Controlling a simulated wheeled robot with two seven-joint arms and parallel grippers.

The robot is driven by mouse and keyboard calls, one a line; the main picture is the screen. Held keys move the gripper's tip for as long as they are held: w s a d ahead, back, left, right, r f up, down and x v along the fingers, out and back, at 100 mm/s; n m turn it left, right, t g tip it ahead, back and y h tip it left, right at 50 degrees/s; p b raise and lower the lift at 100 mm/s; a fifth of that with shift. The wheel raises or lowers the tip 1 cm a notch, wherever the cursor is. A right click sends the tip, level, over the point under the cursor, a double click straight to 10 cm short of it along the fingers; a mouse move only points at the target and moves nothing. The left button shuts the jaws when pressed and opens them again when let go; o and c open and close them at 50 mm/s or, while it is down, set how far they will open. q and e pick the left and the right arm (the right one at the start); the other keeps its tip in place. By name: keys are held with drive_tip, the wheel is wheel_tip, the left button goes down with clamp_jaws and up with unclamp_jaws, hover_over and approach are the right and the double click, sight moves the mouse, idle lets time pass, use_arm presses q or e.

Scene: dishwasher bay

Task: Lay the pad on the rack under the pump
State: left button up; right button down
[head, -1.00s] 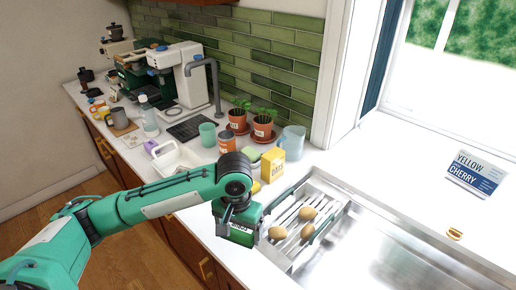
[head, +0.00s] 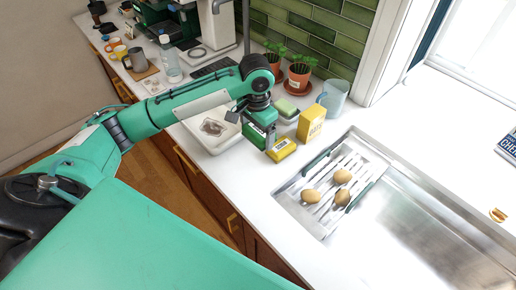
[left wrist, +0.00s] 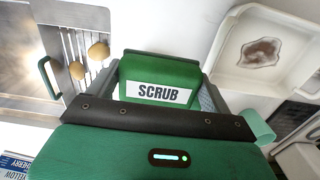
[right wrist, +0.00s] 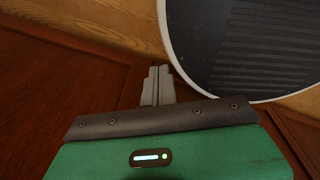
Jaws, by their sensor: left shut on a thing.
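My left gripper (head: 262,134) is shut on the green pad (left wrist: 165,72), which bears a SCRUB label and sits between the two fingers in the left wrist view. It is above the counter, between the white tray and the sink. The dark slatted rack (head: 213,68) lies at the back of the counter, apart from the pad. The grey curved pipe that seems to be the pump (head: 246,18) rises beside it, its top cut off. My right gripper (right wrist: 158,84) has its fingers together and empty, in front of brown cabinet wood.
A white tray (head: 206,143) with a brown stain is left of the left gripper. A yellow block (head: 281,150), yellow box (head: 311,123), potted plants (head: 299,75) and blue jug (head: 334,97) stand nearby. Potatoes (head: 343,176) lie on a sink rack.

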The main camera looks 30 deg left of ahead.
use_arm(q)
drive_tip(key=p, duration=0.1)
hover_over(257, 165)
wheel_tip(257, 165, down, 8)
drive_tip(key=shift+a+r, duration=0.15)
drive_tip(key=shift+r, duration=0.1)
drive_tip(key=shift+f, duration=0.25)
wheel_tip(257, 165, down, 4)
drive_tip(key=shift+f+p, duration=0.1)
drive_tip(key=shift+p, duration=0.5)
drive_tip(key=shift+f, duration=0.15)
use_arm(e)
drive_tip(key=shift+w+a+r, duration=0.25)
drive_tip(key=shift+a+r, duration=0.05)
drive_tip(key=shift+r, duration=0.35)
drive_tip(key=shift+w+a+r, duration=0.25)
drive_tip(key=shift+r, duration=0.35)
use_arm(q)
drive_tip(key=o, duration=0.9)
drive_tip(key=shift+f, duration=0.1)
drive_tip(key=shift+c, duration=0.2)
